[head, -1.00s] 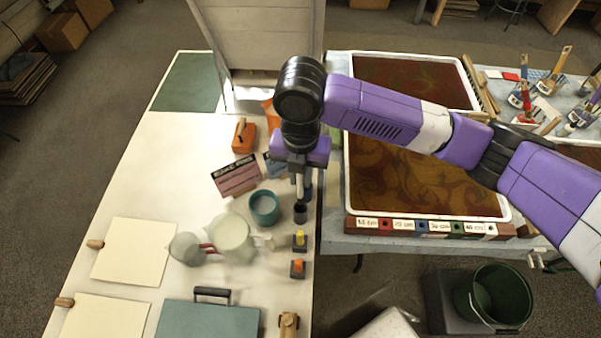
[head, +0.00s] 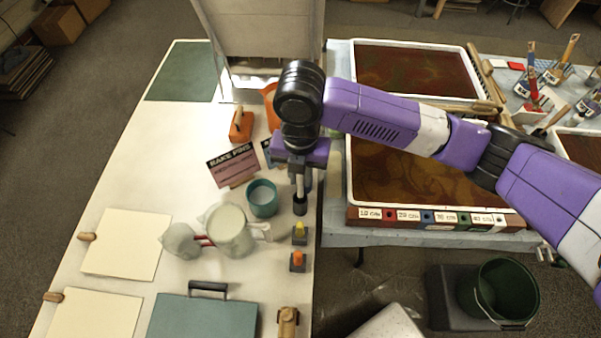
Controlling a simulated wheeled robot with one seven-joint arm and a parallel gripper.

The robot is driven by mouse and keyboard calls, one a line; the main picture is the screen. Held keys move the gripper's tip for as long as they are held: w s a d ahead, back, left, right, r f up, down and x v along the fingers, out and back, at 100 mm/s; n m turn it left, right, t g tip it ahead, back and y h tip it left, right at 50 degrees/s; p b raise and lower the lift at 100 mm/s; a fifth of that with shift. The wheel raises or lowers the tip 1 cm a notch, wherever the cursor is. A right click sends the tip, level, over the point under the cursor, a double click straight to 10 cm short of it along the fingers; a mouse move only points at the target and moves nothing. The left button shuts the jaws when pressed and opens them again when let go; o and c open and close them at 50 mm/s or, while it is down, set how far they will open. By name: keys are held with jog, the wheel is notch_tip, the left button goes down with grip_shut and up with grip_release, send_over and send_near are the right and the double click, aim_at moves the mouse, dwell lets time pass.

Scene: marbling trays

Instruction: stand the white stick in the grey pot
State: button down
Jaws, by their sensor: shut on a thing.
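My gripper (head: 299,172) points down over the right edge of the white table and is shut on the white stick (head: 299,187). The stick is upright, and its upper part is hidden by the gripper. Just below is a small dark grey pot (head: 300,207), standing on the table. The stick's lower end meets the pot's mouth in the picture; I cannot tell whether it is inside or just above.
A teal cup (head: 262,198) and a pale jug (head: 231,231) stand left of the pot. Small holders with a yellow peg (head: 300,229) and an orange peg (head: 298,259) stand in front. A rake-pins card (head: 232,166) is behind. A marbling tray (head: 351,190) lies to the right.

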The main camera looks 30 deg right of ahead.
aim_at(301, 185)
jog(key=shift+f+b, duration=1.3)
jog(key=shift+f, duration=0.65)
jog(key=c, duration=0.8)
grip_release()
jog(key=shift+o, duration=0.2)
jog(key=shift+r, duration=3.9)
